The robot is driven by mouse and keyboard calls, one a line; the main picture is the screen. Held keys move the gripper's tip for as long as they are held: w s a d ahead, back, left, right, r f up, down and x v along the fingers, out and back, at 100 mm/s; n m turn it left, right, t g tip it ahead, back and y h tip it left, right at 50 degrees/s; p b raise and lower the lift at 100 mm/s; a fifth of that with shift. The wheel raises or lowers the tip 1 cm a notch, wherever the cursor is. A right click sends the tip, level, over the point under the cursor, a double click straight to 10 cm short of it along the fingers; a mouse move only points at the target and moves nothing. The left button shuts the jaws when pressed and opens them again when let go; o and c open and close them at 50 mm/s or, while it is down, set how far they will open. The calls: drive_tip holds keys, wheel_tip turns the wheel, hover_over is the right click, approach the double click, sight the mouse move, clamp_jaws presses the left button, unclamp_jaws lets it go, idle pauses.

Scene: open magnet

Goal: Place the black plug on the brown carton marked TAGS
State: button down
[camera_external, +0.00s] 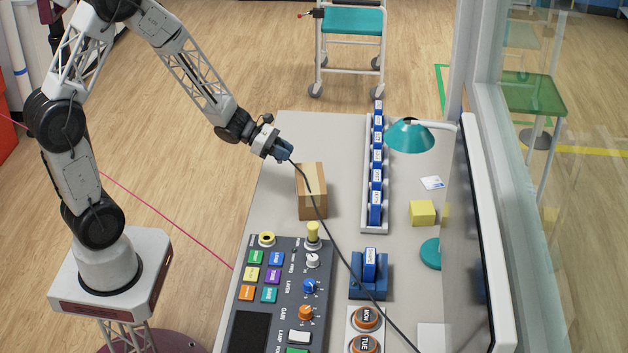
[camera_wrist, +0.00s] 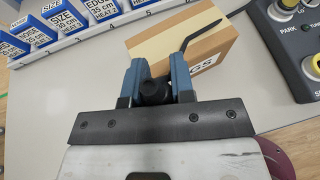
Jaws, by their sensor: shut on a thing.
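The brown carton (camera_external: 312,184) stands on the grey table, with a paler tape strip across it. In the wrist view the carton (camera_wrist: 205,40) lies just beyond my fingertips, and only the end of its lettering, "GS", shows beside my right finger. My gripper (camera_external: 284,153) is at the carton's far left corner in the external view. In the wrist view my gripper (camera_wrist: 157,82) is shut on the black plug (camera_wrist: 154,91), which sits between the blue fingers. The plug is mostly hidden in the external view. I cannot tell whether it touches the carton.
A black cable (camera_external: 344,259) runs from my gripper across the carton towards the front right. A control panel (camera_external: 262,316) with buttons and knobs is in front. A rack of blue-and-white boxes (camera_external: 376,180), a teal lamp (camera_external: 409,136) and a yellow block (camera_external: 422,212) are to the right.

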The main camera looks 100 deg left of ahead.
drive_tip(key=s+d+r+m+h, duration=0.1)
drive_tip(key=s+d, duration=0.1)
drive_tip(key=d, duration=0.4)
drive_tip(key=s+d+r+m+g+h, duration=0.1)
drive_tip(key=s+d+r, duration=0.1)
drive_tip(key=d, duration=0.3)
drive_tip(key=shift+s+d+m+h, duration=0.25)
drive_tip(key=shift+d+m+h, duration=0.05)
drive_tip(key=shift+d, duration=0.05)
drive_tip(key=shift+w, duration=0.1)
hover_over(315, 180)
drive_tip(key=shift+w+d+f, duration=0.1)
drive_tip(key=shift+f, duration=0.6)
drive_tip(key=shift+f, duration=1.75)
drive_tip(key=shift+f, duration=0.1)
drive_tip(key=c, duration=1)
unclamp_jaws()
